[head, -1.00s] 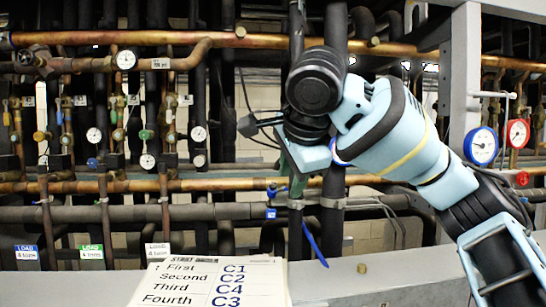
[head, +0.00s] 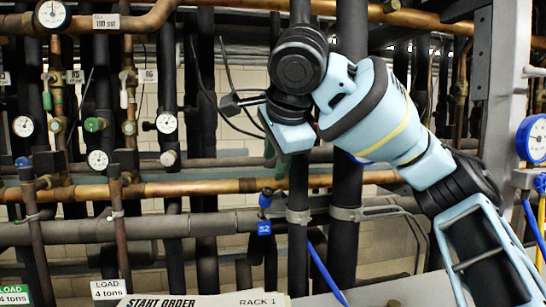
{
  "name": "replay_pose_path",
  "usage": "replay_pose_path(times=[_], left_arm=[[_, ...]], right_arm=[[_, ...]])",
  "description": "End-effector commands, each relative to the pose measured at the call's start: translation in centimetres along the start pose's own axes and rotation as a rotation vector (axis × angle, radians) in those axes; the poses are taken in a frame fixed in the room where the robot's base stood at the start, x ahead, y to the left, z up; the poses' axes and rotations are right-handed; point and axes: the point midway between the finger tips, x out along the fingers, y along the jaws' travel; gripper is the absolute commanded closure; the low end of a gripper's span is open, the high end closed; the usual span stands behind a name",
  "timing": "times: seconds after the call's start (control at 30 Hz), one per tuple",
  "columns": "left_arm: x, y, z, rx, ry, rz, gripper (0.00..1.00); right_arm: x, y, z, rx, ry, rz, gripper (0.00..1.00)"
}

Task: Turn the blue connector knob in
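At the right edge a blue-rimmed gauge (head: 535,139) shows, cut off by the frame. Just below it a small blue knob (head: 541,183) sits by a yellow hose end, partly out of frame. A blue valve handle (head: 266,198) with a blue S2 tag (head: 264,228) is on the pipes at the centre. My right arm comes in from the right and bends at the upper middle. My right gripper (head: 272,150) points down and away, left of a dark vertical pipe, mostly hidden behind its wrist; its fingers cannot be made out. My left gripper is out of view.
Copper and dark insulated pipes fill the rack behind. Several small gauges and valves stand at the left, with a white LOAD tag (head: 108,289) below. A grey post (head: 497,85) stands at the right. A START ORDER sheet (head: 205,300) shows at the bottom.

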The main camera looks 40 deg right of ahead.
Motion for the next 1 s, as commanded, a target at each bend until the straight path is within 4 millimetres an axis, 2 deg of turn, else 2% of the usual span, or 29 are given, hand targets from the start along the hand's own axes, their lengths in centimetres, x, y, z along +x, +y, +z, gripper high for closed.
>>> replay_pose_path(times=[0.27, 0.87, 1.0], left_arm=[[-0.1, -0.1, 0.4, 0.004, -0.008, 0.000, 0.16], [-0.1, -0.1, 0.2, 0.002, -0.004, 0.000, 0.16], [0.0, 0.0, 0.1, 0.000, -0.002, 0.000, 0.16]], right_arm=[[1.4, 0.0, 0.0, 0.000, 0.001, 0.001, 0.64], [9.2, 0.0, -0.1, 0.000, 0.001, 0.001, 0.64], [8.9, -0.1, 0.0, -0.126, 0.001, -0.003, 0.64]])
